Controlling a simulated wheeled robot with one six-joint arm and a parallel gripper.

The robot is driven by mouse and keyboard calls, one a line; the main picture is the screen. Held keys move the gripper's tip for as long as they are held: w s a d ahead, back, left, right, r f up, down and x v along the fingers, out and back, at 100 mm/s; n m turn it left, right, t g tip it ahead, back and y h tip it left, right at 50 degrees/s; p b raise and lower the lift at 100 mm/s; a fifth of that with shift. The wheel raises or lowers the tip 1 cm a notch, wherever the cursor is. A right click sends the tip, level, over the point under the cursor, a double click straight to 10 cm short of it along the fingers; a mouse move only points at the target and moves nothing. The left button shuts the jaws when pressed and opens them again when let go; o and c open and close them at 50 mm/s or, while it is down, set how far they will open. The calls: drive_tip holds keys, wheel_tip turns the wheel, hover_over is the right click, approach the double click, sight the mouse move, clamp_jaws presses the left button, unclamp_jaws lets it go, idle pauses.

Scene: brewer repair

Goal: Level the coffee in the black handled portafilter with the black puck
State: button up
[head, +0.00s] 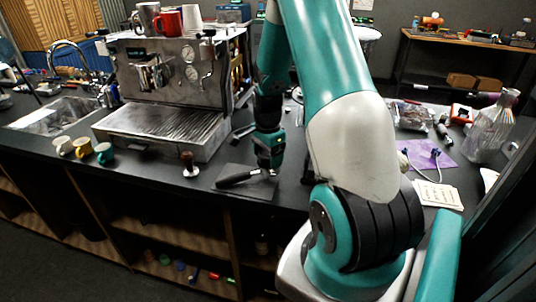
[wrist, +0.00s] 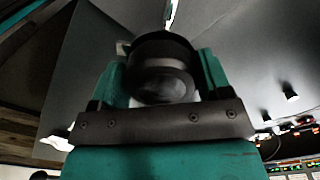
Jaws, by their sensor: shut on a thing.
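The black handled portafilter (head: 238,178) lies on a dark mat (head: 232,191) at the counter's front edge, its handle pointing left. Its basket end is at or under my gripper, and the coffee inside cannot be seen. My gripper (head: 270,158) points down over the right part of the mat. In the wrist view, my gripper (wrist: 160,85) is shut on a round black piece, the black puck (wrist: 163,68), held between the teal fingers. I cannot tell whether the puck touches the portafilter.
A brown-handled tamper (head: 188,163) stands left of the mat. The espresso machine (head: 170,85) is behind, with small cups (head: 83,147) to its left front. To the right are a purple cloth (head: 432,152), a cable, white cards (head: 438,194) and a glass bottle (head: 491,130).

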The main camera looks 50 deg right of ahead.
drive_tip(key=shift+f, duration=0.25)
drive_tip(key=n, duration=0.3)
drive_tip(key=shift+s+p, duration=0.1)
drive_tip(key=shift+p, duration=0.2)
drive_tip(key=n, duration=0.4)
drive_tip(key=shift+p, duration=0.3)
drive_tip(key=m+p, duration=0.1)
drive_tip(key=m, duration=0.5)
drive_tip(key=shift+m, duration=0.4)
drive_tip(key=m, duration=0.3)
drive_tip(key=shift+w+m, duration=0.2)
drive_tip(key=shift+m, duration=0.1)
drive_tip(key=m, duration=0.3)
drive_tip(key=shift+d+m+p, duration=0.1)
drive_tip(key=shift+m+p, duration=0.2)
drive_tip(key=shift+p, duration=0.1)
